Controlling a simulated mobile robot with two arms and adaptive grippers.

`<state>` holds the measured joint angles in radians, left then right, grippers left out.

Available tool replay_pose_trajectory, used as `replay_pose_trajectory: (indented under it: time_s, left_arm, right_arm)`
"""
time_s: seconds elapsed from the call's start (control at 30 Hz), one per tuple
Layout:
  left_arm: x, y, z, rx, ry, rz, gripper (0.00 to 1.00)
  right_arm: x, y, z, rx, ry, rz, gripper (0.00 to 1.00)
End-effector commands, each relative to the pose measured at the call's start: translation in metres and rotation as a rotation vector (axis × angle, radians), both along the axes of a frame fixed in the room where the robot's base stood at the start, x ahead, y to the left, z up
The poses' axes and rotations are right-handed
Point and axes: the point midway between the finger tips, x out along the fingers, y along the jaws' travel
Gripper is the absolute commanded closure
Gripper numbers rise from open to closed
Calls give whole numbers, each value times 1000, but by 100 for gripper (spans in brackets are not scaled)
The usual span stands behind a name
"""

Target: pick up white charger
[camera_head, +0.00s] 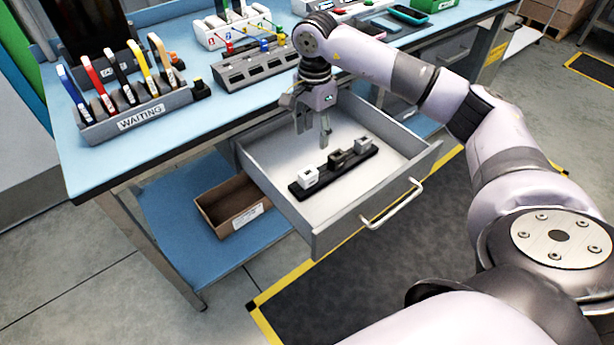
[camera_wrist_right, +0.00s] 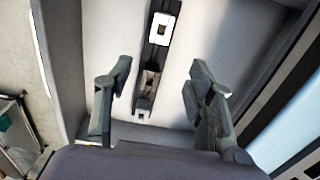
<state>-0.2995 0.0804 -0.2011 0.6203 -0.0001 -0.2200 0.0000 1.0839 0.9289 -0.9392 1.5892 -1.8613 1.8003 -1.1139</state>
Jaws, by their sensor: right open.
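A white charger (camera_head: 309,177) sits at the left end of a black strip (camera_head: 325,172) inside the open drawer. A dark charger (camera_head: 342,158) is in the middle of the strip, and a pale grey-white one (camera_head: 363,144) is at the right end. My right gripper (camera_head: 313,132) is open and empty, pointing down above the drawer, behind the strip in the head view. In the right wrist view, a white charger (camera_wrist_right: 161,30) shows beyond the open fingers (camera_wrist_right: 160,75), with the dark one (camera_wrist_right: 150,82) between the fingers in the picture. My left gripper is not seen.
The drawer (camera_head: 340,236) has raised walls and a front handle (camera_head: 393,204). Its floor is bare around the strip. The blue table (camera_head: 95,165) carries a "WAITING" rack (camera_head: 135,115) and a grey socket block (camera_head: 260,68). A brown box (camera_head: 232,205) lies on the lower shelf.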

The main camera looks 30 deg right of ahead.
Motion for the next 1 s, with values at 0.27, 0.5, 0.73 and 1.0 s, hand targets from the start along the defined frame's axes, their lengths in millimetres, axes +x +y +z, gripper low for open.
replay_pose_trajectory:
  time_s: [0.27,0.5,0.73,1.0]
  left_arm:
    - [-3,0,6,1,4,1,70]
    - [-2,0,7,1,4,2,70]
    - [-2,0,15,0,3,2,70]
    - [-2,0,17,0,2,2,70]
  right_arm:
    - [-1,2,-60,3,4,0,50]
    - [0,3,-84,4,0,1,50]
    - [-4,15,-107,6,3,1,50]
    - [-4,18,-136,4,-1,0,50]
